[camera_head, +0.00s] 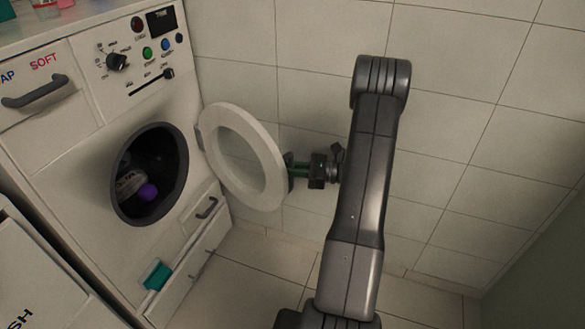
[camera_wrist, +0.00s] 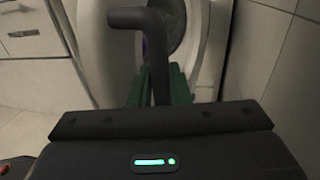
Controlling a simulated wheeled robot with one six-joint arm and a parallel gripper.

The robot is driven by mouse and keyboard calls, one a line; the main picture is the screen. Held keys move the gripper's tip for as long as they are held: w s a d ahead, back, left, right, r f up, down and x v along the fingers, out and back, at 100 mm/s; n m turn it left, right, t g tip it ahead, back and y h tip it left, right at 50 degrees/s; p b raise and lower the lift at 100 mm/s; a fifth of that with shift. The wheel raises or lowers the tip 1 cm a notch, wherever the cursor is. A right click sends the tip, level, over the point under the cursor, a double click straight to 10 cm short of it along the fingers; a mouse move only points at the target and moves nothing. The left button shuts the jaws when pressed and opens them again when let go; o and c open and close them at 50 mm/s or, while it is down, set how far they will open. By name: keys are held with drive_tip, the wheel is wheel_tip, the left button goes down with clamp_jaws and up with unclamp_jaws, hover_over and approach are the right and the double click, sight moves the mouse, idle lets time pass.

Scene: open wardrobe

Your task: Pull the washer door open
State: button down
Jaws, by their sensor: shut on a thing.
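The white ring-shaped washer door (camera_head: 242,156) stands swung open to the right of the washer's round opening in the head view. The washer (camera_head: 60,148) shows its dark drum opening (camera_head: 150,174) with a purple item and a grey item inside. My gripper (camera_head: 291,170) is at the door's right edge, its green fingers at the handle side. In the wrist view, the dark door handle (camera_wrist: 158,62) stands between the green fingers (camera_wrist: 160,88), and the gripper is shut on it. The fingertips are partly hidden behind the handle and gripper body.
A tiled wall (camera_head: 290,60) is close behind the door and my arm. A teal item (camera_head: 158,276) sits at the lower front of the washer. A drawer with a dark handle (camera_head: 36,92) is at upper left. Floor (camera_head: 265,262) is clear below the door.

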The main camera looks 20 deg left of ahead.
idle(0.3)
drive_tip(key=c, duration=1.5)
unclamp_jaws()
drive_tip(key=shift+a, duration=0.15)
drive_tip(key=shift+o, duration=0.2)
drive_tip(key=w+d+p, duration=0.2)
drive_tip(key=d, duration=1.1)
drive_tip(key=shift+d, duration=0.35)
drive_tip(key=shift+c, duration=0.4)
